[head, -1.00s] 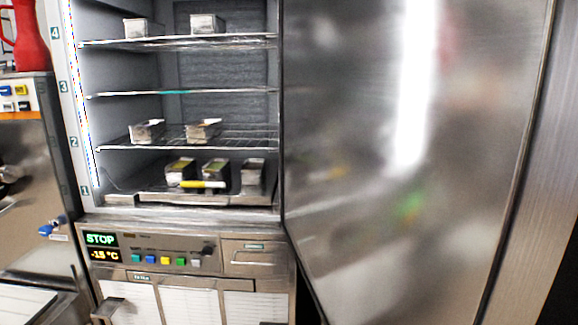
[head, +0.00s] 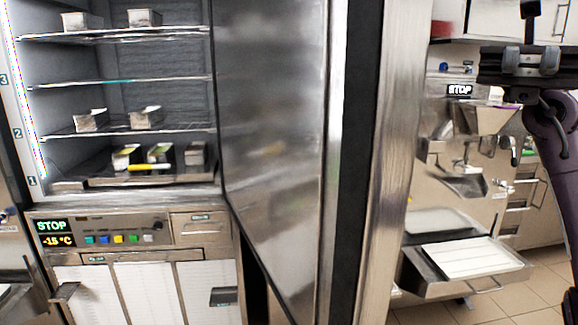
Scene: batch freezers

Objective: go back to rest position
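My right gripper (head: 530,58) is at the top right corner, dark with grey parts, on a purple arm that comes up along the right edge. It is raised in front of the machine on the right and clear of the freezer. I see nothing held in it, but whether its fingers are open or shut is unclear. My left gripper is not in view. The freezer (head: 120,232) on the left has its door (head: 272,150) standing open, with small metal tubs (head: 145,118) on its shelves.
A dark-edged metal panel (head: 385,160) stands right of the freezer door. Behind my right arm is a steel machine (head: 450,125) with a STOP display and a tray (head: 470,258) low in front. Tiled floor (head: 520,300) shows at lower right.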

